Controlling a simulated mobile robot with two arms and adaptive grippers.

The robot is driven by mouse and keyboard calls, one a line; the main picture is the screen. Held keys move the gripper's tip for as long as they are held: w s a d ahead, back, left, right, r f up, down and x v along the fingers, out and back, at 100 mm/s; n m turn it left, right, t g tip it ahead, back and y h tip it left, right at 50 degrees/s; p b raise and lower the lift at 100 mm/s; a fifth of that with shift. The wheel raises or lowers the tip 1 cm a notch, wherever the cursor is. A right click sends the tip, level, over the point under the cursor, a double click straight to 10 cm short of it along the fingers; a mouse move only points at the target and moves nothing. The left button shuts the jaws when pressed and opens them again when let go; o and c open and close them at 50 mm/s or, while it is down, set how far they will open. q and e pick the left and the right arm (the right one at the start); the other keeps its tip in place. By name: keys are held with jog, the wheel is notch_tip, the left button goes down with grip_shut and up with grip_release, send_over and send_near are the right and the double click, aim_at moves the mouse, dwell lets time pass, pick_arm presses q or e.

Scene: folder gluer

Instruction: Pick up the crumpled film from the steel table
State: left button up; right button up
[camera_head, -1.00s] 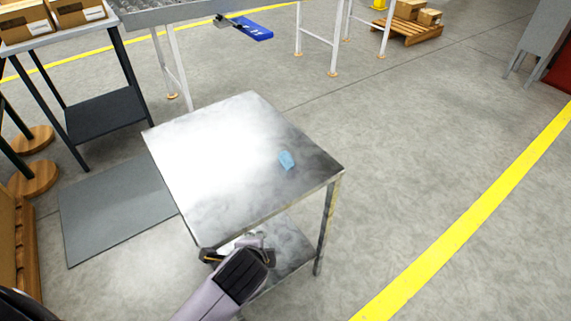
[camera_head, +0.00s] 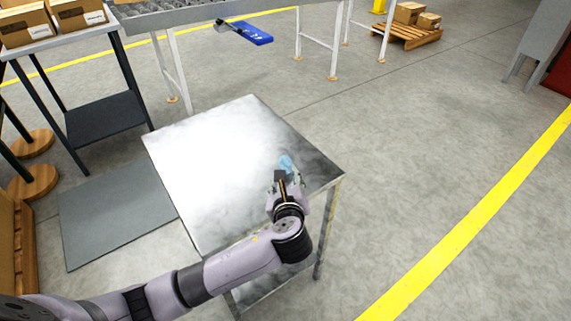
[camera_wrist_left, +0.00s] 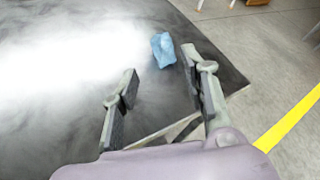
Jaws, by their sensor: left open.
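The crumpled film (camera_head: 285,161) is a small light-blue lump on the steel table (camera_head: 200,165), toward its right side. In the left wrist view the film (camera_wrist_left: 163,50) lies beyond the fingertips, near the line of the right finger. My left gripper (camera_head: 286,178) is over the table on the near side of the film, partly hiding it in the head view. In the left wrist view my left gripper (camera_wrist_left: 158,75) has its two fingers apart with nothing between them. I cannot tell its exact height above the table. My right gripper is not in view.
A dark-framed table with cardboard boxes (camera_head: 80,14) stands at the back left. A grey mat (camera_head: 115,215) lies on the floor left of the steel table. A conveyor (camera_head: 190,12) stands behind. The floor on the right is clear, with a yellow line (camera_head: 470,230).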

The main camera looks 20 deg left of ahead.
aim_at(284, 164)
pick_arm(q)
jog(key=x, duration=1.2)
jog(key=shift+s, duration=0.1)
jog(key=c, duration=0.5)
